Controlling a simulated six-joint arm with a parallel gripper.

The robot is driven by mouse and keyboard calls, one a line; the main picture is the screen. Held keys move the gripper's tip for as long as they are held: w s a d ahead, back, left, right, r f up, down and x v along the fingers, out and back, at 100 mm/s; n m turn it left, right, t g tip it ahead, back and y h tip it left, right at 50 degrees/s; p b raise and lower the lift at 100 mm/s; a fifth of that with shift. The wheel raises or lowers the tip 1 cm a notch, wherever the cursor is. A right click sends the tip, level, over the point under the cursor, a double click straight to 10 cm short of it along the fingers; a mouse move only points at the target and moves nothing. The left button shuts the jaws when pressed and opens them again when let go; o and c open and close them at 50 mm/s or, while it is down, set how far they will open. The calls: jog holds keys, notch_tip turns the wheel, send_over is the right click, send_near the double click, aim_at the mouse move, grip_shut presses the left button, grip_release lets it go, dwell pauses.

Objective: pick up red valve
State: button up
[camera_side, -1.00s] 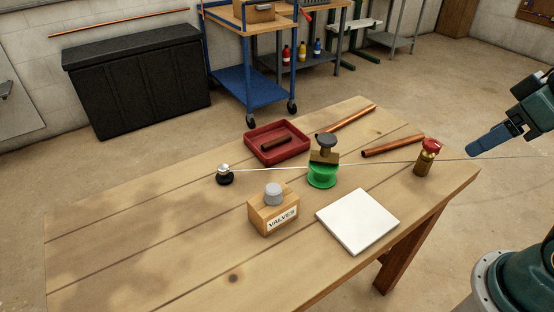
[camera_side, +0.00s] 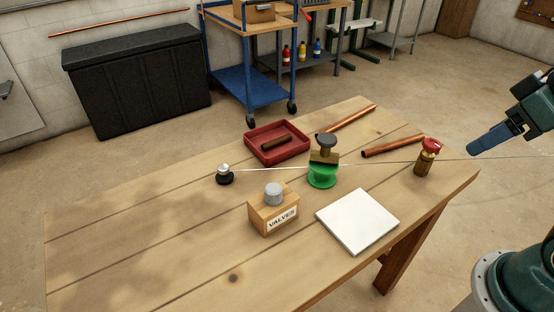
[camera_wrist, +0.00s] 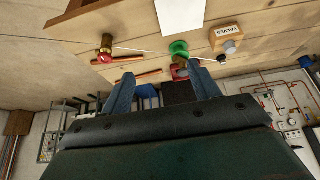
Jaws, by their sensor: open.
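The red valve (camera_side: 428,157) has a red top on a brass body and stands upright near the right end of the wooden table. It also shows in the wrist view (camera_wrist: 105,48), at the upper left, beyond the left fingertip. My gripper (camera_side: 473,151) is to the right of the valve in the side view, apart from it and off the table's edge. In the wrist view my gripper (camera_wrist: 161,70) has its two blue fingers spread with nothing held between them.
A thin pale line passes close to the valve.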

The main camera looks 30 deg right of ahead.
dwell(0.3)
jog(key=n+g+y, duration=0.3)
jog(key=n+g, duration=0.2)
jog(key=n, duration=0.8)
send_over(427, 160)
notch_tip(427, 160, down, 6)
jog(key=d+f+n+y, duration=0.1)
jog(key=d+f+n, duration=0.2)
jog(key=d+f, duration=0.3)
jog(key=shift+w+d+f+n+y, duration=0.2)
jog(key=shift+d+n+y, duration=0.15)
jog(key=shift+d, duration=0.5)
jog(key=shift+f, duration=0.1)
jog(key=shift+x, duration=4.2)
